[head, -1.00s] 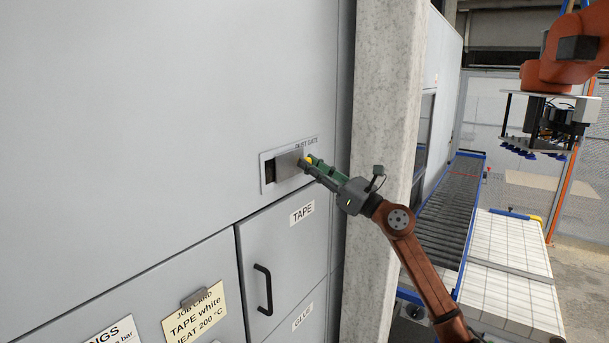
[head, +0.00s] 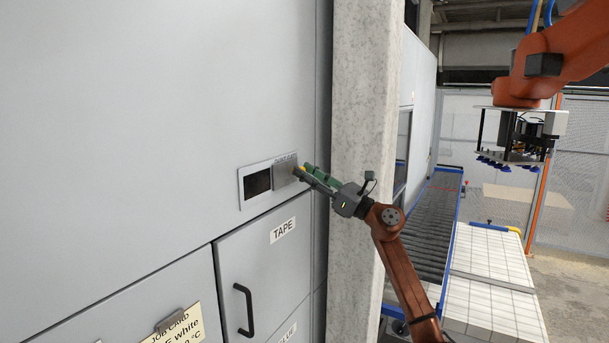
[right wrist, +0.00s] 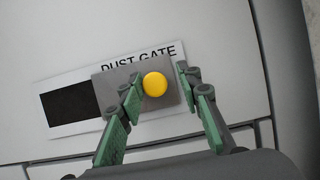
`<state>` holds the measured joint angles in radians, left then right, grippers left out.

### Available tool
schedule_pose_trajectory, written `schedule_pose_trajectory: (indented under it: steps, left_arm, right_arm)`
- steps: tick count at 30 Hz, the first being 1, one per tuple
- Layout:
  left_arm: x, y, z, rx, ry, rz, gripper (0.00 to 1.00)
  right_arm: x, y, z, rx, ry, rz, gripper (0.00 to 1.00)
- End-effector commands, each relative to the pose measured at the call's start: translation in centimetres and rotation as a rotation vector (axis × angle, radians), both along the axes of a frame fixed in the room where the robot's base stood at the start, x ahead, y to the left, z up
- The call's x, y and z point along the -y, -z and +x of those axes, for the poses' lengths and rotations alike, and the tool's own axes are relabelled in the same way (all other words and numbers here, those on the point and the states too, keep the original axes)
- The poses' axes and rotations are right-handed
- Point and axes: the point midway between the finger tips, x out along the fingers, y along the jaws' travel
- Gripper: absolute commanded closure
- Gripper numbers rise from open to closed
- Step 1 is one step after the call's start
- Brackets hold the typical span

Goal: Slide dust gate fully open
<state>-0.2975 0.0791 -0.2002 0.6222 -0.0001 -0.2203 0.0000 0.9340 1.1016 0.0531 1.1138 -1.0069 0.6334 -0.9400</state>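The dust gate is a grey sliding plate (head: 281,178) in a pale frame on the grey cabinet wall. It also shows in the right wrist view (right wrist: 108,84). It covers the right part of the slot, and a dark opening (head: 257,184) shows on its left. A round yellow knob (right wrist: 155,84) stands on the plate. My right gripper (right wrist: 160,73) has its green fingers apart, one on each side of the knob. The left finger is against or very close to the knob; a gap shows on the right. My left gripper is out of view.
Below the slot is a cabinet door marked TAPE (head: 283,230) with a black handle (head: 244,310). A concrete pillar (head: 365,110) stands right of the cabinet. Farther right are a roller conveyor (head: 430,235) and an orange robot arm (head: 560,60) with suction cups.

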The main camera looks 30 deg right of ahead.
Motion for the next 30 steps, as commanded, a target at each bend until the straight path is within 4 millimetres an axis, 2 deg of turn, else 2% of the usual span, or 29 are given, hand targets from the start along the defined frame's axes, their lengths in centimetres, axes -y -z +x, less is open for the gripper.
schedule_pose_trajectory:
  steps: [7, 9, 14, 30]
  left_arm:
    - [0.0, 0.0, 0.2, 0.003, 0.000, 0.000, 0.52]
    - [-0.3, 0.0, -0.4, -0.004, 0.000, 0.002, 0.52]
    - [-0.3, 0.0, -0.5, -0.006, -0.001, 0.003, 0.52]
    - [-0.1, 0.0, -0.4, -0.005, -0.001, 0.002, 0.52]
  right_arm:
    - [-0.3, 0.1, 0.1, -0.001, -0.005, -0.002, 0.62]
    - [-0.3, 0.1, 0.1, -0.002, -0.005, -0.002, 0.62]
    - [0.1, 0.5, -0.5, -0.003, -0.005, -0.003, 0.62]
    - [3.8, 4.1, -8.0, -0.004, -0.003, -0.002, 0.62]
